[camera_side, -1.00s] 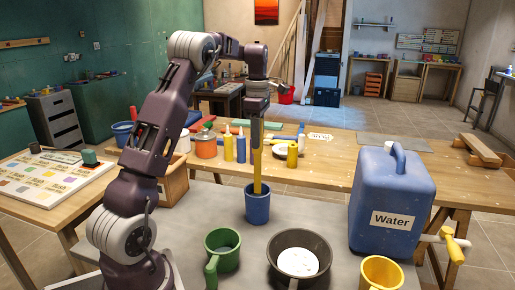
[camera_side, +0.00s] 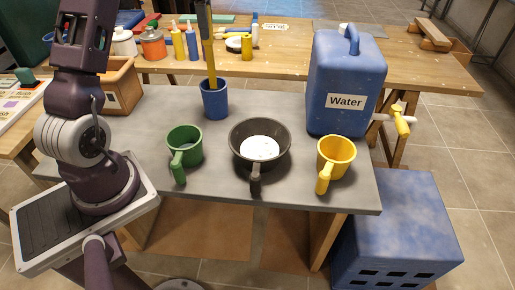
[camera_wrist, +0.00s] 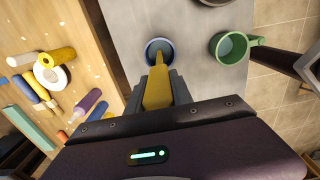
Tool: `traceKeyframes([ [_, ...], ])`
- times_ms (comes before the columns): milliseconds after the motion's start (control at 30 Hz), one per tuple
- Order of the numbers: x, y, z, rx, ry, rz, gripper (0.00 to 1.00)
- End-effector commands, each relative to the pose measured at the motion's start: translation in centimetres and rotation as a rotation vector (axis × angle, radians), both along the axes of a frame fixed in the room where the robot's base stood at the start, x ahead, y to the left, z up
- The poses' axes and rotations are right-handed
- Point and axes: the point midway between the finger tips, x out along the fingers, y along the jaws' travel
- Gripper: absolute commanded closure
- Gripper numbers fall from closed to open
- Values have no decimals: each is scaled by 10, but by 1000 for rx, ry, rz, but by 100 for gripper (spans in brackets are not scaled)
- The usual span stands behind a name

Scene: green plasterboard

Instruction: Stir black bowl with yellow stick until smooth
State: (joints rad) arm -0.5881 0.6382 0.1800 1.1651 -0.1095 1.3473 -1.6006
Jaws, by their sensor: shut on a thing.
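The yellow stick (camera_side: 211,68) stands upright with its lower end inside the blue cup (camera_side: 215,101). My gripper (camera_side: 206,30) is shut on the upper part of the stick, at the top edge of the side view. In the wrist view the stick (camera_wrist: 158,88) is held between the fingers and points down into the blue cup (camera_wrist: 152,46). The black bowl (camera_side: 236,137) is on the grey table to the right of and nearer than the blue cup, with a white patch of material in its bottom. The stick's lower tip is hidden in the cup.
A green mug (camera_side: 183,147) is left of the bowl and a yellow mug (camera_side: 337,152) right of it. A blue water container (camera_side: 346,85) stands behind the yellow mug. A wooden bench (camera_side: 290,66) with bottles and cans is behind. Grey table (camera_side: 150,105) is bare around the cup.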

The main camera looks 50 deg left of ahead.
Motion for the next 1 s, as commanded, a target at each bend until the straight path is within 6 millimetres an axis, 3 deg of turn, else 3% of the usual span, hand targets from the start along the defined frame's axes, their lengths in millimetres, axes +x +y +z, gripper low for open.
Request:
traceKeyframes([
  [267,0,0,5,1,-1,0,100],
  [533,1,1,71,4,-4,0,100],
  [767,0,0,101,3,-1,-1,100],
  [1000,14,-57,105,-1,-3,2,100],
])
